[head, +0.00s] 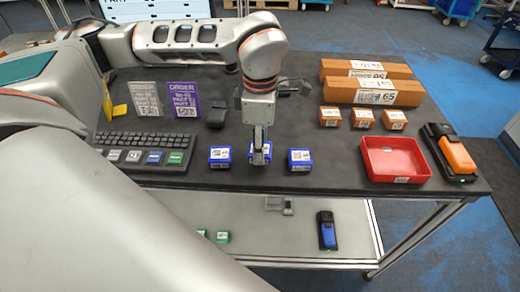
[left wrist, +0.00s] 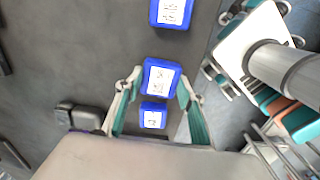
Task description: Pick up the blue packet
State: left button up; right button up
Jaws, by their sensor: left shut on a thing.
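Three blue packets with white labels lie in a row on the dark tabletop in the head view: a left one (head: 219,157), a middle one (head: 267,157) and a right one (head: 299,159). My left gripper (head: 259,152) points down at the middle packet and partly hides it. In the left wrist view, the fingers of my left gripper (left wrist: 160,88) are shut on the middle packet (left wrist: 161,75), one on each side. The other two packets show above (left wrist: 173,12) and below (left wrist: 153,114) it. I cannot tell whether the held packet is off the table. My right gripper is not in view.
A keyboard (head: 136,148) lies left of the packets. To the right are a red tray (head: 381,160), an orange-and-black device (head: 455,155), small brown boxes (head: 362,118) and long cartons (head: 372,91). Order cards (head: 185,101) stand at the back left. A lower shelf (head: 270,240) sits beneath.

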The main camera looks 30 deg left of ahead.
pick_arm(q)
notch_tip(320, 180, up, 17)
jog(key=p, duration=0.1)
jog(key=w+a+f+p, duration=0.2)
jog(key=w+a+f, duration=0.1)
jog(key=w+f, duration=0.1)
jog(key=w+a+f+p, duration=0.2)
jog(key=w+a+f, duration=0.1)
jog(key=f, duration=0.4)
jog(key=w+a+f+p, duration=0.3)
jog(key=w+f, duration=0.3)
jog(key=shift+a, duration=0.2)
jog(key=shift+w+a+f, duration=0.15)
jog(key=shift+w+f, duration=0.05)
jog(key=shift+w, duration=0.05)
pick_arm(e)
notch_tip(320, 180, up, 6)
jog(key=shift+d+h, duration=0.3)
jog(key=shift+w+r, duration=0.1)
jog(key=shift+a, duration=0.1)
